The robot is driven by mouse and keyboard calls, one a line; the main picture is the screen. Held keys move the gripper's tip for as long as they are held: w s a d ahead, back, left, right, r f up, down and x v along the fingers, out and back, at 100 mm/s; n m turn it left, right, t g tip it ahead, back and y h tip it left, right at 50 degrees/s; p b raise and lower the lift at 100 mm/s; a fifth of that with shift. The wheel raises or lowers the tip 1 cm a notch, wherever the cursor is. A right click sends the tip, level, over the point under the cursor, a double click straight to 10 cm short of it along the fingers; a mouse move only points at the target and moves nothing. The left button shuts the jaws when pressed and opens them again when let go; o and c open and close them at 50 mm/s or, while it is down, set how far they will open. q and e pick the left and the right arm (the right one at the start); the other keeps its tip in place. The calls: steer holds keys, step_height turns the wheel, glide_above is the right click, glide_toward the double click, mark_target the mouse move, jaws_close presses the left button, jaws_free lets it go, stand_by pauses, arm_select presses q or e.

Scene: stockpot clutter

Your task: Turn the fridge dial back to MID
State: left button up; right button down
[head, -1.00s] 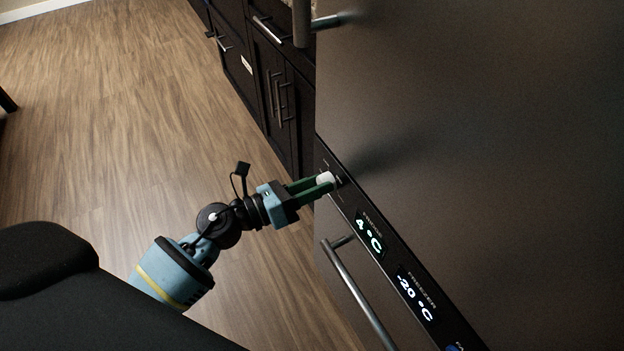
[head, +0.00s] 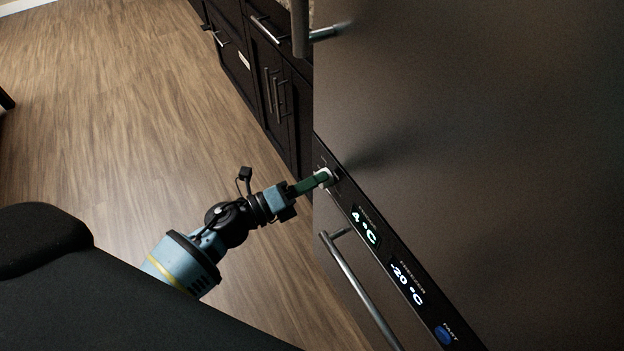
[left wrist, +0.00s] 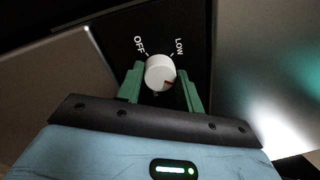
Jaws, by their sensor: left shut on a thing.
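The fridge dial (left wrist: 160,72) is a round white knob on the black control strip. In the head view only a little of the dial (head: 327,176) shows at the fingertips. My left gripper (head: 322,178) is shut on the dial, its green fingers on opposite sides of the knob, as the left wrist view (left wrist: 160,82) shows. My right gripper is in neither view.
The strip carries lit displays of 4 °C (head: 366,227) and -20 °C (head: 406,283), and a blue button (head: 444,335) marked FAST. A long door handle (head: 360,290) runs below the strip. Dark cabinets (head: 265,90) stand behind; the floor (head: 120,110) at left is clear.

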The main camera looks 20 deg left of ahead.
arm_select(q)
steer(key=shift+s+d+f, duration=0.2)
steer(key=shift+f, duration=0.1)
steer(key=o, duration=1)
steer(key=shift+r, duration=0.15)
steer(key=shift+w, duration=0.1)
steer(key=shift+a, duration=0.1)
steer(key=v, duration=0.7)
steer(key=shift+s+a, duration=0.25)
steer(key=shift+s, duration=0.1)
